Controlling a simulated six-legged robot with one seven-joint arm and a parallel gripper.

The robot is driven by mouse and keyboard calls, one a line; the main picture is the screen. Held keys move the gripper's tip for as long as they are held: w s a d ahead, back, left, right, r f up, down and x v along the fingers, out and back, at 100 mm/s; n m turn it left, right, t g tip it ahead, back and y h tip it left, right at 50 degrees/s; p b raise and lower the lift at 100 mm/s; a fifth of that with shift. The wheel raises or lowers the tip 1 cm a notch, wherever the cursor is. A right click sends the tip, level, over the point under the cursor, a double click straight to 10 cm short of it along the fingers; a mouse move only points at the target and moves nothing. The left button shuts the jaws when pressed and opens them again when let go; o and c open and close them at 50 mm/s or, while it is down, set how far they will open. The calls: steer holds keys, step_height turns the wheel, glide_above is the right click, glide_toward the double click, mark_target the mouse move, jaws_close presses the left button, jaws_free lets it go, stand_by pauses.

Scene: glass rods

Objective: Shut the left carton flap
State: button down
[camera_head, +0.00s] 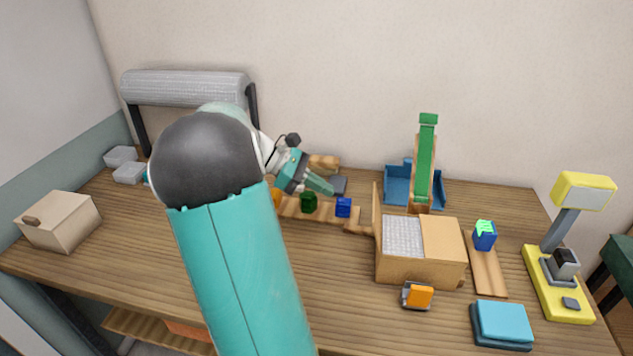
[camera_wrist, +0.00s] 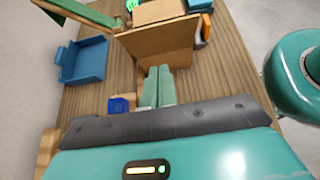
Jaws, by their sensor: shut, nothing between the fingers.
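The cardboard carton (camera_head: 420,268) stands on the table right of centre. Its left flap (camera_head: 376,208) stands roughly upright at the left edge. Its right flap (camera_head: 443,238) lies flat over the right half, and pale textured contents (camera_head: 402,238) show in the open left half. My gripper (camera_head: 328,188) is shut and empty, left of the carton and apart from the flap in the head view. In the wrist view, my gripper's fingers (camera_wrist: 160,72) are together and point towards the brown face of the left flap (camera_wrist: 158,45); whether they touch it is unclear.
Green (camera_head: 309,203) and blue (camera_head: 343,207) blocks sit on a wooden strip left of the carton. A blue tray (camera_head: 398,188) with a green-topped ramp (camera_head: 426,160) stands behind. An orange item (camera_head: 419,296) is in front; a yellow lamp (camera_head: 556,288) stands right.

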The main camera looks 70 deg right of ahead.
glide_toward(377, 216)
steer(key=d+f, duration=0.2)
steer(key=s, duration=0.2)
steer(key=s+r, duration=0.1)
steer(key=shift+s+d, duration=0.25)
steer(key=shift+s, duration=0.05)
steer(key=shift+d, duration=0.1)
